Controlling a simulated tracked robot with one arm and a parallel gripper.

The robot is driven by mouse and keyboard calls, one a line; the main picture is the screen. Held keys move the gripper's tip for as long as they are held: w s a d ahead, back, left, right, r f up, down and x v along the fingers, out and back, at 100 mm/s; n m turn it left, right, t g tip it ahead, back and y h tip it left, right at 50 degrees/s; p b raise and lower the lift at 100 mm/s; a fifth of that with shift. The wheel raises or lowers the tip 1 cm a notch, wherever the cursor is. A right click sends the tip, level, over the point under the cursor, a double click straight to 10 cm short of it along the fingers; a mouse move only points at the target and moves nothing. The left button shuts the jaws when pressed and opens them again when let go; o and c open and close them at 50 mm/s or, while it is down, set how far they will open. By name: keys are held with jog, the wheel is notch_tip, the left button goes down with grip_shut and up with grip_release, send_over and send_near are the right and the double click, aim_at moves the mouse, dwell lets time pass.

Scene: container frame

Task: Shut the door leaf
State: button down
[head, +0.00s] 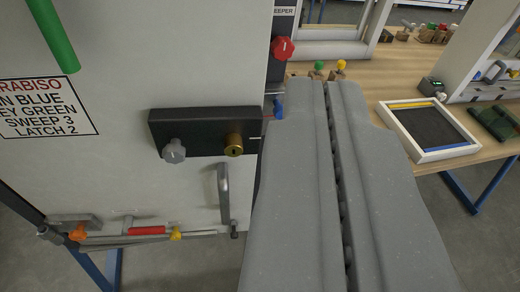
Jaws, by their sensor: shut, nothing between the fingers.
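The door leaf (150,65) is a pale upright panel filling the left of the head view. It carries a black lock box (205,120) with a grey knob (174,151) and a brass cylinder (234,145), and a metal pull handle (223,193) below. Its right edge shows beside a dark post (284,22) with a label ending in "EEPER" and a red knob (283,48). I cannot tell how wide any gap there is. My gripper (326,84) is shut and empty, just right of the leaf's edge, and hides the lower post. I cannot tell whether it touches the leaf.
A green bar (52,35) and a printed sign (45,108) are on the leaf. A bar with orange, red and yellow parts (146,231) runs along its bottom. A wooden bench (395,84) at right holds a framed tray (392,116) and other items. Grey floor shows below.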

jog(key=w+a+f+n+t+y+b, duration=0.1)
jog(key=w+f+y+b, duration=0.15)
jog(key=f, duration=1.15)
jog(key=w+a+f+n+y+b, duration=0.15)
jog(key=w+f, duration=0.25)
jog(key=f, duration=1)
jog(key=w+a+b, duration=0.3)
jog(key=w, duration=1)
jog(key=shift+a+f+y+b, duration=0.2)
jog(key=shift+f+y+b, duration=0.1)
jog(key=shift+w+r+m, duration=0.1)
jog(key=shift+w+m, duration=0.05)
jog(key=shift+m, duration=0.1)
